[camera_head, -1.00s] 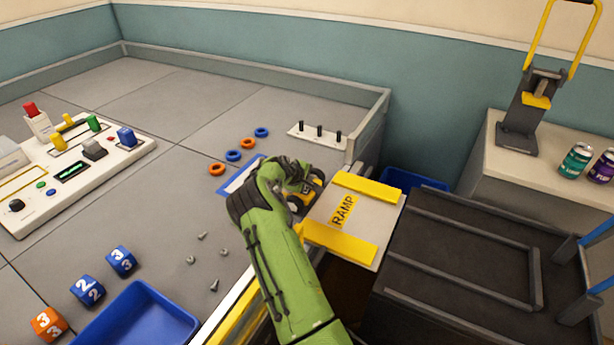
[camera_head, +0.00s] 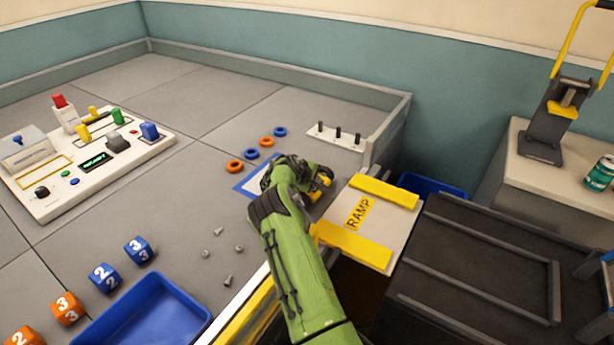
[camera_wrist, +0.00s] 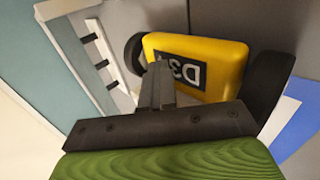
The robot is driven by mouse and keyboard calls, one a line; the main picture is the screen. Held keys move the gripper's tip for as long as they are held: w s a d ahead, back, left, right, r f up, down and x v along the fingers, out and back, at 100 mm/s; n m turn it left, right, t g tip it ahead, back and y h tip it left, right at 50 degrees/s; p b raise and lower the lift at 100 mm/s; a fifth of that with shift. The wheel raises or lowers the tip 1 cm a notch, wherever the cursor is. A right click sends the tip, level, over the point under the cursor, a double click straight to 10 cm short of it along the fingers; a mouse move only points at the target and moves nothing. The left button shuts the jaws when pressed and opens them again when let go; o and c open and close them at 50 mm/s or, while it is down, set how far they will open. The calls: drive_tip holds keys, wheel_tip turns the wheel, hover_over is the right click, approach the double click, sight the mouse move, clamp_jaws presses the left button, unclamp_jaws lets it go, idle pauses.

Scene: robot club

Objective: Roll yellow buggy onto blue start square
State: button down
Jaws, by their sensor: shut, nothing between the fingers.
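The yellow buggy (camera_wrist: 197,62) with dark wheels and a black "D3" label fills the middle of the wrist view. In the head view the buggy (camera_head: 320,184) is mostly hidden behind my gripper, between the blue-edged start square and the ramp. The blue start square (camera_head: 242,187) shows only its left part in the head view; its blue and white edge (camera_wrist: 296,128) shows at the wrist view's right. My gripper (camera_wrist: 160,72) is shut and empty, its fingertips right at the buggy's near side. I cannot tell whether they touch.
The ramp (camera_head: 393,225) bridges the mat edge to a dark cart (camera_head: 470,265). Orange and blue rings (camera_head: 235,166) and a pegged white board (camera_head: 352,143) lie beyond the square. Small grey bolts (camera_head: 228,280), numbered cubes (camera_head: 104,277) and a blue tray (camera_head: 150,312) lie left of my arm.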

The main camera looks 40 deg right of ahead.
drive_tip(key=shift+w+a+f, duration=0.1)
drive_tip(key=shift+w+a, duration=0.15)
drive_tip(key=shift+w, duration=0.6)
drive_tip(key=shift+w+a+f, duration=0.1)
drive_tip(key=shift+w+a, duration=0.15)
drive_tip(key=shift+w, duration=0.6)
drive_tip(key=shift+r, duration=0.1)
drive_tip(key=shift+s+d+r+p, duration=0.1)
drive_tip(key=shift+s+r+p, duration=0.35)
drive_tip(key=shift+p, duration=0.8)
drive_tip(key=shift+s+d+r+p, duration=0.1)
drive_tip(key=shift+s+r+p, duration=0.1)
drive_tip(key=shift+r+p, duration=0.75)
drive_tip(key=shift+f+p, duration=0.25)
drive_tip(key=shift+p, duration=0.05)
wheel_tip(320, 180, up, 9)
drive_tip(key=p, duration=0.4)
drive_tip(key=shift+f, duration=0.1)
